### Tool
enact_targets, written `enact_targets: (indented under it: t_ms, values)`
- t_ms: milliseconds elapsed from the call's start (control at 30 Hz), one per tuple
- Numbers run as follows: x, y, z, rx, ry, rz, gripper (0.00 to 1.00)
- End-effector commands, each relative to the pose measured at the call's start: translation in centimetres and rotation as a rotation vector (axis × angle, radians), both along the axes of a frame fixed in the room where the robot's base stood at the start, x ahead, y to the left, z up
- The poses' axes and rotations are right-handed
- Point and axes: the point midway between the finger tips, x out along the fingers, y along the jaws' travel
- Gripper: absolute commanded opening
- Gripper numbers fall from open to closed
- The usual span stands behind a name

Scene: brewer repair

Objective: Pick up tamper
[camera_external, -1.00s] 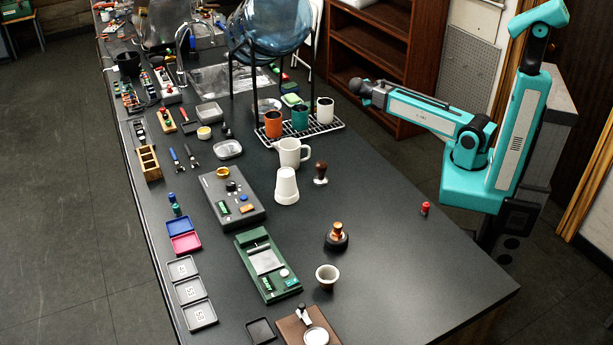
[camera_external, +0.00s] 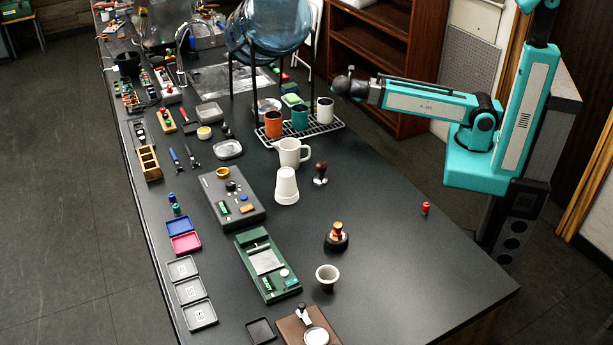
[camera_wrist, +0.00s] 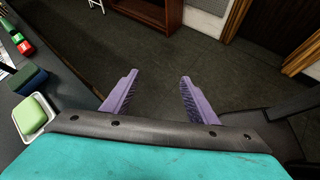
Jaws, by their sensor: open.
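The tamper (camera_external: 320,173), with a dark brown knob handle and a small base, stands upright on the black counter, right of the white pitcher and upturned white cup. It does not show in the wrist view. My gripper (camera_external: 342,84) is well above and behind the tamper in the external view, near the far right edge of the counter beyond the cup rack. In the wrist view my gripper (camera_wrist: 158,77) has its two purple fingers spread apart, with only floor between them.
A white pitcher (camera_external: 289,153) and an upturned white cup (camera_external: 286,186) stand left of the tamper. A rack (camera_external: 328,128) with mugs is behind it. A dark round-based copper-topped item (camera_external: 336,237) is in front. The counter (camera_external: 385,205) to the right is mostly clear. The wrist view shows a green sponge (camera_wrist: 31,115).

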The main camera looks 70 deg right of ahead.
Motion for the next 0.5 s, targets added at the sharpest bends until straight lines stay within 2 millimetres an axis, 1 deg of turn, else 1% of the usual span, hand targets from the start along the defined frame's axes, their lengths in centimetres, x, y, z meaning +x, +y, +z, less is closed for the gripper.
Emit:
enact_targets:
  t_ms: [33,267,500]
  values:
    - [0.0,1.5,1.2,0.0,0.025,0.04,0.53]
    - [-0.6,7.5,4.4,-0.009,0.155,0.213,0.53]
    - [-1.9,13.4,7.6,-0.03,0.29,0.394,0.53]
